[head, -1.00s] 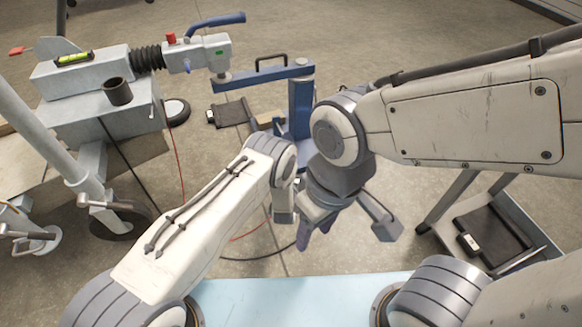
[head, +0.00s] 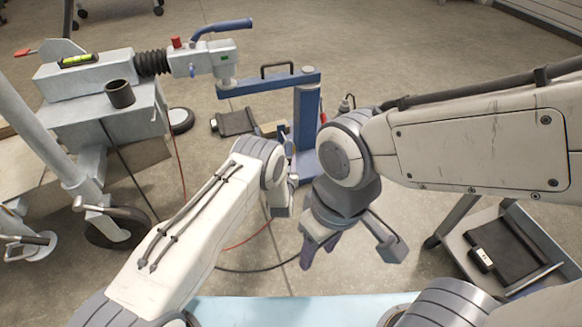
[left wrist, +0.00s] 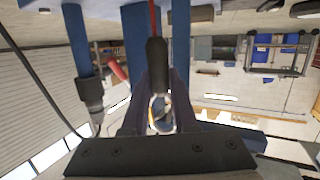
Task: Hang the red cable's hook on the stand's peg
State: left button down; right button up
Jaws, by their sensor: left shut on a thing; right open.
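The blue stand (head: 306,110) rises beyond my arms in the head view. A small red tip (head: 322,117), perhaps the peg, shows at its right side; a red rod (left wrist: 118,70) also shows in the left wrist view. My left gripper (left wrist: 158,92) is shut on the dark end of the red cable (left wrist: 153,15), with a pale metal hook (left wrist: 158,108) between the fingers. The hook looks apart from the red rod. In the head view my left wrist hides most of this gripper. My right gripper (head: 322,248) is open and empty, low in front of the stand.
A black cable end with a metal hook (left wrist: 90,92) hangs left of my fingers in the left wrist view. A grey trailer coupling (head: 200,58) stands at the left. A black cable (head: 130,170) runs to the floor. A grey frame (head: 505,250) stands at the right.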

pick_arm(q)
jog(key=shift+w+a+f+b, duration=0.2)
jog(key=shift+w+b, duration=0.3)
jog(key=shift+w, duration=0.1)
jog(key=shift+w+a+f+b, duration=0.15)
jog(key=shift+w+f+b, duration=0.05)
jog(key=shift+w+b, duration=0.4)
jog(key=shift+w+a+f+b, duration=0.2)
jog(key=shift+w+b, duration=0.25)
jog(key=shift+w, duration=0.15)
jog(key=c, duration=0.6)
grip_release()
